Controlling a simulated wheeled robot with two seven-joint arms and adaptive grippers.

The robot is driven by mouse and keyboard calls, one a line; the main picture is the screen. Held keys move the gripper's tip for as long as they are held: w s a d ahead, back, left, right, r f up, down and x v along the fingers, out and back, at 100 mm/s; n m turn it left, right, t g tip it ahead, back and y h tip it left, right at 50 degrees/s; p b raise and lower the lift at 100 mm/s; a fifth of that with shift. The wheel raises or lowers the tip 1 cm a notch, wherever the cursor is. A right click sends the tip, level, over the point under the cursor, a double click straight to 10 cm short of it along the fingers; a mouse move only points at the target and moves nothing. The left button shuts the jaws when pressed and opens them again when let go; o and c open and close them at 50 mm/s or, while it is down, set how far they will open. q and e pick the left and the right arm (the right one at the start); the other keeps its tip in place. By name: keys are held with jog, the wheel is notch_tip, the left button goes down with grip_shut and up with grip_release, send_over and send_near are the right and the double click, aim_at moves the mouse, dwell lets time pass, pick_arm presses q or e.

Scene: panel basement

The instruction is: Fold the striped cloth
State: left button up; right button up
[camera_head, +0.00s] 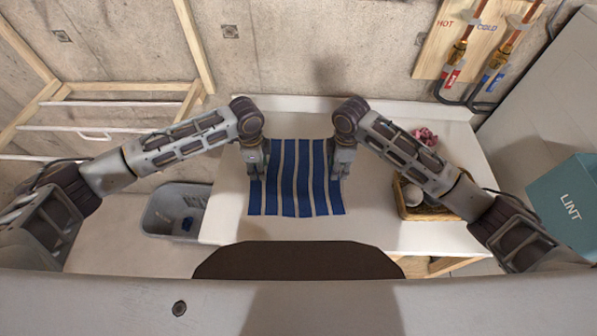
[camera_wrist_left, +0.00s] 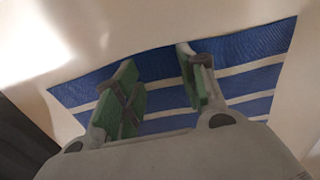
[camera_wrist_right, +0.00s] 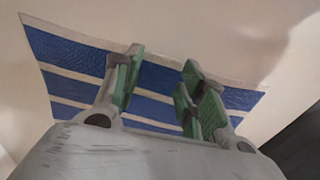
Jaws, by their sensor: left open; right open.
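The striped cloth (camera_head: 296,185), blue with beige stripes, lies flat and spread out on the white table. My left gripper (camera_head: 257,172) is at its left edge and my right gripper (camera_head: 340,170) is at its right edge. In the left wrist view, the open green-padded fingers (camera_wrist_left: 160,85) are over the cloth (camera_wrist_left: 245,75), with nothing seen between them. In the right wrist view, the open fingers (camera_wrist_right: 160,80) are likewise over the cloth (camera_wrist_right: 70,60). I cannot tell whether the fingertips touch it. Part of each side edge is hidden by the grippers.
The white table (camera_head: 385,225) has bare room around the cloth. A wicker basket (camera_head: 412,205) with pale items and a pink cloth (camera_head: 426,137) are on the right. A grey bin (camera_head: 165,215) stands left of the table. A teal LINT box (camera_head: 568,205) is at far right.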

pick_arm(q)
jog(key=shift+f, duration=0.2)
pick_arm(e)
jog(key=shift+f, duration=0.25)
dwell(0.3)
pick_arm(q)
jog(key=shift+s, duration=0.1)
jog(key=c, duration=0.6)
pick_arm(e)
jog(key=shift+s, duration=0.1)
jog(key=c, duration=0.6)
pick_arm(q)
jog(key=shift+f, duration=0.1)
grip_shut()
pick_arm(e)
jog(key=shift+f, duration=0.1)
grip_shut()
pick_arm(q)
jog(key=shift+r, duration=0.25)
pick_arm(e)
jog(key=shift+r, duration=0.2)
